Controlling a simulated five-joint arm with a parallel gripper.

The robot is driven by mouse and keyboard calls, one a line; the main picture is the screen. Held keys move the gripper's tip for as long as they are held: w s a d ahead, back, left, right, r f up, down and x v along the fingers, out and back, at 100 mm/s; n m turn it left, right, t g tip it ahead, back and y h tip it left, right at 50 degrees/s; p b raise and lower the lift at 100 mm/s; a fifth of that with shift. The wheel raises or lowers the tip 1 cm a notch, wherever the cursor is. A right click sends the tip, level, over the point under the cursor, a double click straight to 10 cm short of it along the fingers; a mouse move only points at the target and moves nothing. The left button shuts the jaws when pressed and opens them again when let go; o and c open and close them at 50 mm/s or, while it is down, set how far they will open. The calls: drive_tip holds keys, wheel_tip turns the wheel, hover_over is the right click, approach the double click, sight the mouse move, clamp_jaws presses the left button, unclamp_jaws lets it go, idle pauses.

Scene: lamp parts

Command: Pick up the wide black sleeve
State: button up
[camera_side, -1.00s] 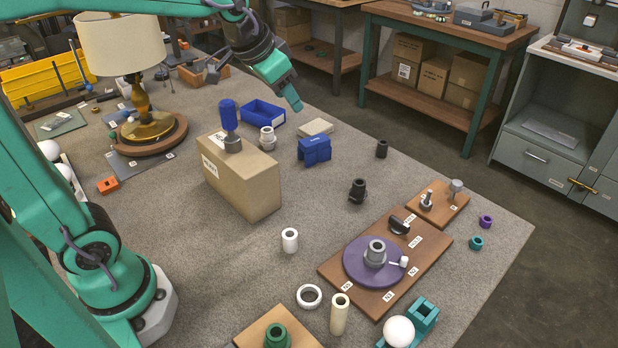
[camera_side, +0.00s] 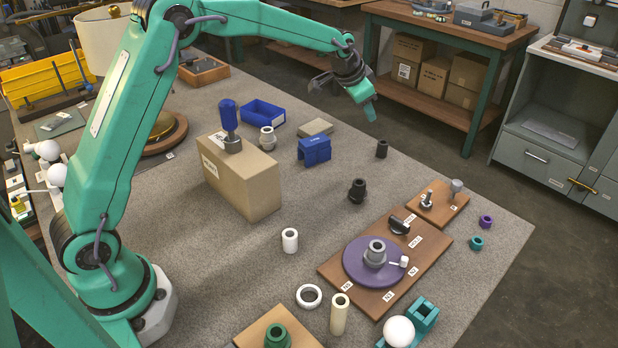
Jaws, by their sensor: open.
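Two black sleeve-like parts stand upright on the grey mat. One black part with a wider collar (camera_side: 357,190) stands near the middle right of the mat. A plainer, narrower black cylinder (camera_side: 382,148) stands farther back. The collared one looks wider, but I cannot be sure it is the wide black sleeve. My gripper (camera_side: 343,98) is open and empty, in the air over the far edge of the mat. It is apart from both black parts, up and to the left of the narrower cylinder in the picture.
A blue block (camera_side: 314,150) and a tall cardboard box (camera_side: 241,178) stand left of the black parts. A wooden board with a purple disc (camera_side: 352,262) lies in front. A white sleeve (camera_side: 290,240) stands alone. The mat around both black parts is clear.

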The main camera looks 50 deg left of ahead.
drive_tip(key=m, duration=0.1)
approach(383, 143)
drive_tip(key=x, duration=0.3)
drive_tip(key=shift+f, duration=0.1)
drive_tip(key=shift+x, duration=1.2)
drive_tip(key=shift+w+f, duration=0.1)
drive_tip(key=shift+x, duration=2.45)
drive_tip(key=c, duration=0.9)
